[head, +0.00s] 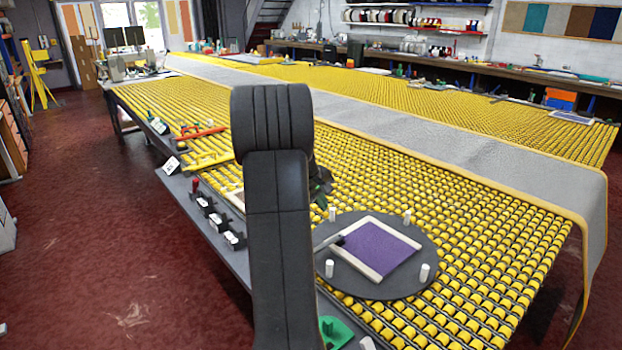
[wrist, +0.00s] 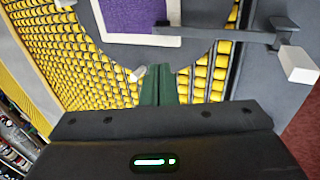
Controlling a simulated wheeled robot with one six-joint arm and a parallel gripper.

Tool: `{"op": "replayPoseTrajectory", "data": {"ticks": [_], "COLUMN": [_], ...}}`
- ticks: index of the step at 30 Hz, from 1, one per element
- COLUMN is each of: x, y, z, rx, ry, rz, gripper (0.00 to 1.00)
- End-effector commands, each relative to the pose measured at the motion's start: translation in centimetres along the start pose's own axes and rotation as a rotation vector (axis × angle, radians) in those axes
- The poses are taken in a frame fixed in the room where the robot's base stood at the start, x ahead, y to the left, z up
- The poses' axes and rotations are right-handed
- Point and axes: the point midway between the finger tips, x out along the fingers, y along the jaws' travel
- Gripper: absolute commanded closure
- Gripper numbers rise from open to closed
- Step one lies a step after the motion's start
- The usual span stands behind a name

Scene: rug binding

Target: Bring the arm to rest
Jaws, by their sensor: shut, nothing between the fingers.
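My arm stands in the middle of the head view and hides part of the table behind it. My gripper (wrist: 158,84) shows in the wrist view as two green fingers pressed together, with nothing between them. The fingertips are near the edge of a dark round plate (head: 352,284). In the head view the gripper is mostly hidden behind my arm. A purple carpet sample (head: 378,250) in a pale frame lies on the plate, and it also shows in the wrist view (wrist: 135,14). White pegs (head: 424,273) stand around the plate.
A long table of yellow rollers (head: 470,260) carries a grey carpet strip (head: 440,135) with a yellow edge. Black holders (head: 220,223) and small white cards (head: 171,166) line the near rail. A green item (head: 335,331) lies at the front. The red floor (head: 110,250) at left is clear.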

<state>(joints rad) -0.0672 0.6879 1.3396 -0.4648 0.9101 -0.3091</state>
Motion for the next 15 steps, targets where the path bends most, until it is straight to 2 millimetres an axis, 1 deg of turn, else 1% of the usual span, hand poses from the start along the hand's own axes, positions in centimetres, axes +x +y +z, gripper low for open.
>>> {"op": "replayPoseTrajectory", "data": {"ticks": [5,14,15], "x": [2.1,7.5,7.2], "y": [-1.1,-3.6,-4.0], "z": [0.1,0.3,0.1], "rx": [-0.002,-0.002,-0.004], "ry": [-0.004,-0.005,-0.004], "rz": [-0.003,-0.003,0.009], "gripper": [1.0,1.0,1.0]}}
